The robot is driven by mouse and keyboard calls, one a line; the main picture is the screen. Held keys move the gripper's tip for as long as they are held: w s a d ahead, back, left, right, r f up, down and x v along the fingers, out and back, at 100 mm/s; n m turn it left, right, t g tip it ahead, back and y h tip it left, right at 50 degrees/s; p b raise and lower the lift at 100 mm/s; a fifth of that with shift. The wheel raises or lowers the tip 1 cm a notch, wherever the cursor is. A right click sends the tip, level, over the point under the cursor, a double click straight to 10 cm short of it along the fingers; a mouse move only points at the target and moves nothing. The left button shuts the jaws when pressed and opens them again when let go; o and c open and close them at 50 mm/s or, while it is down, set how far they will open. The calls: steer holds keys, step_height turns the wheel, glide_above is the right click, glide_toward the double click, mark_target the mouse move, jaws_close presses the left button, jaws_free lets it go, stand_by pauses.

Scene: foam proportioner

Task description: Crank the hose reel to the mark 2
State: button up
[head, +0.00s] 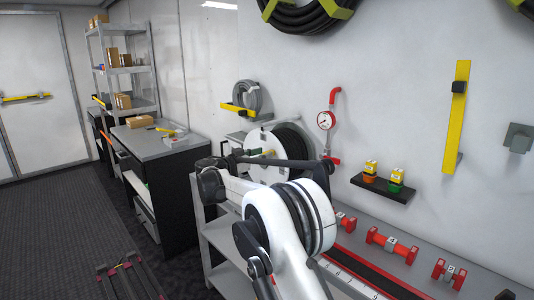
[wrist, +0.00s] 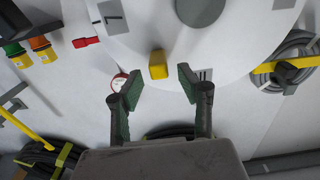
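The hose reel (head: 291,141) stands against the wall, a white disc with black hose behind it, partly hidden by my arm. In the wrist view its white disc face (wrist: 240,40) fills the top, with a dark grey hub (wrist: 200,9). A yellow crank handle (wrist: 158,64) sticks out from the disc. A grey mark 1 (wrist: 113,17) is at upper left. Another dark mark (wrist: 206,74) is partly covered by a finger, so I cannot read it fully. My gripper (wrist: 159,76) is open, its fingers on either side of the handle's line, with no clear contact visible.
A small black shelf (head: 383,188) holds two bottles. Red dumbbell-like fittings (head: 391,244) lie on the bench. A coiled grey hose (wrist: 292,60) hangs at right in the wrist view.

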steer(key=shift+x, duration=1.25)
steer(key=shift+c, duration=0.3)
jaws_close()
